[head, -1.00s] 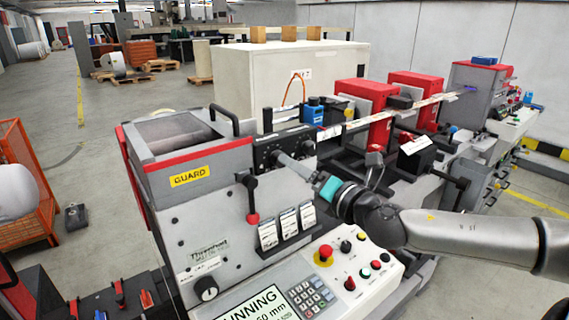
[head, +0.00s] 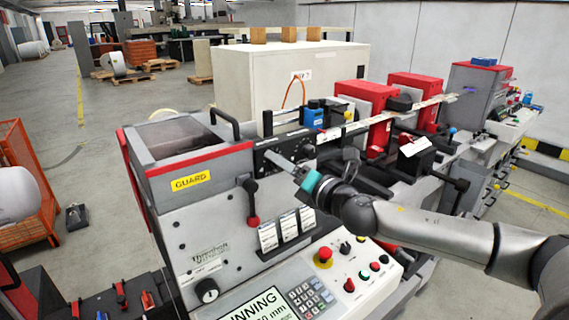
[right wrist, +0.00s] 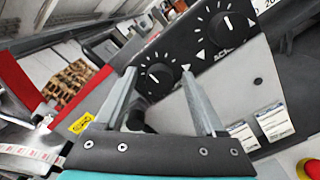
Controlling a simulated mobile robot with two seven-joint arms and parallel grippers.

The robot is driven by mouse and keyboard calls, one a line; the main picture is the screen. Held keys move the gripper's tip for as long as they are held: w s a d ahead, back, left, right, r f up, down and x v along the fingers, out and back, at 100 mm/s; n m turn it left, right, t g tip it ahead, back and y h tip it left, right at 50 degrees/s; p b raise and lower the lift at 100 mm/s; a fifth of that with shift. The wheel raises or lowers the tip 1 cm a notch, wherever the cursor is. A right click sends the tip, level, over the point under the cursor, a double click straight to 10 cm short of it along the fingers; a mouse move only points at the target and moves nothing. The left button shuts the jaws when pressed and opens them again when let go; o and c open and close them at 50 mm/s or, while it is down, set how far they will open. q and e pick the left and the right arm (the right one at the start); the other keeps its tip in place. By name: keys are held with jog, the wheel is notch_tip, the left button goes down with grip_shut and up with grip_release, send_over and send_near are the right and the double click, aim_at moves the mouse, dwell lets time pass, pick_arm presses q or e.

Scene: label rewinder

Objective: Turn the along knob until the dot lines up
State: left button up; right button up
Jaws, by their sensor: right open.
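In the right wrist view, two round black knobs with white pointer lines and scale marks sit on a dark panel. The left knob (right wrist: 159,78) appears between my fingertips; I take it as the along knob, since the right knob (right wrist: 227,31) has a partly readable "AC..." label. The left knob's pointer points roughly left; I cannot make out a dot. My right gripper (right wrist: 159,74) is open, its two grey fingers on either side of that knob in the picture; contact cannot be told. In the head view the right gripper (head: 270,156) reaches the dark panel (head: 300,146) and hides part of it. My left gripper is not in view.
The grey GUARD box (head: 195,160) is to the left.

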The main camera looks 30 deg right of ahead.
grip_shut()
dwell(0.7)
